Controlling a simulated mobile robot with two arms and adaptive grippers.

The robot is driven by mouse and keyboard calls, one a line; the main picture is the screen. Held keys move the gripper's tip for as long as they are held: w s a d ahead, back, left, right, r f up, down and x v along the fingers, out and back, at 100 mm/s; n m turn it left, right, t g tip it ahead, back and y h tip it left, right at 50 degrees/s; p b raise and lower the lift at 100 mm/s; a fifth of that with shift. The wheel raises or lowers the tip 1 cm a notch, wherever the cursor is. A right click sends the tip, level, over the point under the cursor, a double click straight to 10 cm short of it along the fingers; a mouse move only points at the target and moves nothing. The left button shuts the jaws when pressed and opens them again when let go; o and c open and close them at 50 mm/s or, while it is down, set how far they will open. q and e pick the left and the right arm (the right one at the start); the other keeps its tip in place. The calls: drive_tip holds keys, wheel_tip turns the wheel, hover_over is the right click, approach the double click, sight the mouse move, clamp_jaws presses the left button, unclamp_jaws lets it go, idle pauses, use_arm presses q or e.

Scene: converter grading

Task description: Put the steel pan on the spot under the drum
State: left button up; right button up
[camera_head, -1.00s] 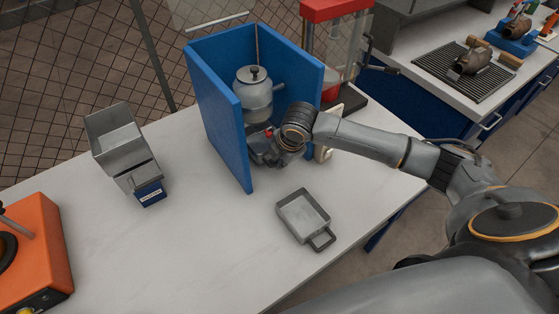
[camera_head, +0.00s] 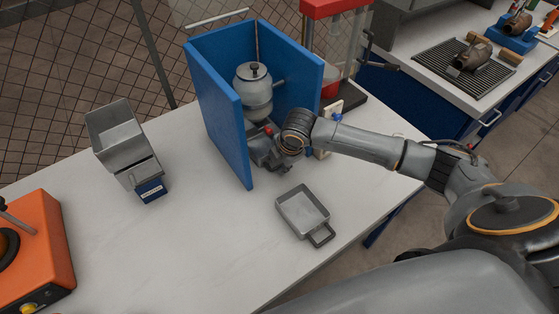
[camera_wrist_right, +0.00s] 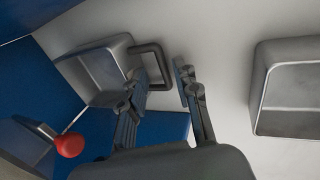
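The drum (camera_head: 254,90), a grey lidded vessel, is held inside the blue three-sided booth (camera_head: 222,110). In the right wrist view a steel pan (camera_wrist_right: 98,70) with a square loop handle (camera_wrist_right: 155,52) lies beside blue surfaces. In the head view the area under the drum is partly hidden by my right gripper (camera_head: 277,162). In the wrist view its fingers (camera_wrist_right: 168,98) stand apart near the handle; a gap shows between them. A second steel pan (camera_head: 302,211) lies on the table in front; a similar pan (camera_wrist_right: 290,88) shows at the wrist view's right edge. My left gripper is out of view.
A grey scoop-shaped hopper on a blue base (camera_head: 123,143) stands left of the booth. An orange machine (camera_head: 40,245) is at the lower left. A red-topped press (camera_head: 335,50) stands behind the booth. The white table (camera_head: 190,240) is clear at front left.

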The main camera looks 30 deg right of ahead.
drive_tip(key=shift+r, duration=0.35)
drive_tip(key=b+v, duration=0.1)
drive_tip(key=v, duration=1.1)
drive_tip(key=shift+r, duration=0.15)
